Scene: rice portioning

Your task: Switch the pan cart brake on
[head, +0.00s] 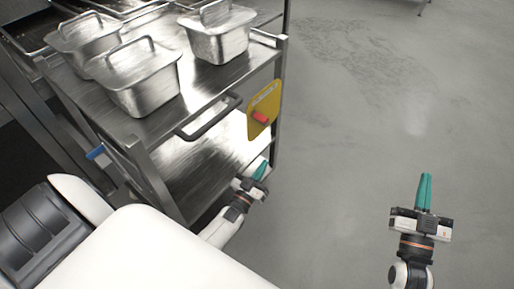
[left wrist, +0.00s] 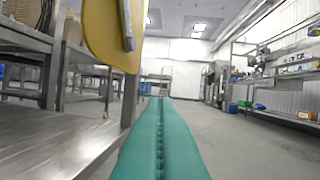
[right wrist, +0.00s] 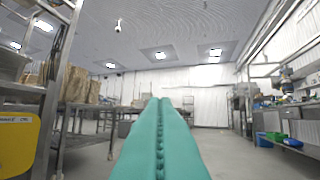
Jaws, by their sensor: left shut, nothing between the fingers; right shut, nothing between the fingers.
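The steel pan cart (head: 190,125) stands at the left in the head view. A yellow plate (head: 264,108) with a red lever (head: 261,118) is fixed near its right corner post. My left gripper (head: 259,170) is shut and empty, below the yellow plate and beside the cart's lower shelf. In the left wrist view, the yellow plate (left wrist: 108,32) is above and left of the green fingers, with a grey part of the lever on it. My right gripper (head: 425,187) is shut and empty over open floor, well right of the cart. The yellow plate (right wrist: 18,140) also shows at the left edge of the right wrist view.
Lidded steel pans (head: 140,80) sit on the cart's top shelf. A dark push handle (head: 209,117) sticks out of the cart's near side. The grey floor (head: 390,110) right of the cart is clear. Shelving (left wrist: 275,75) stands far off at the right.

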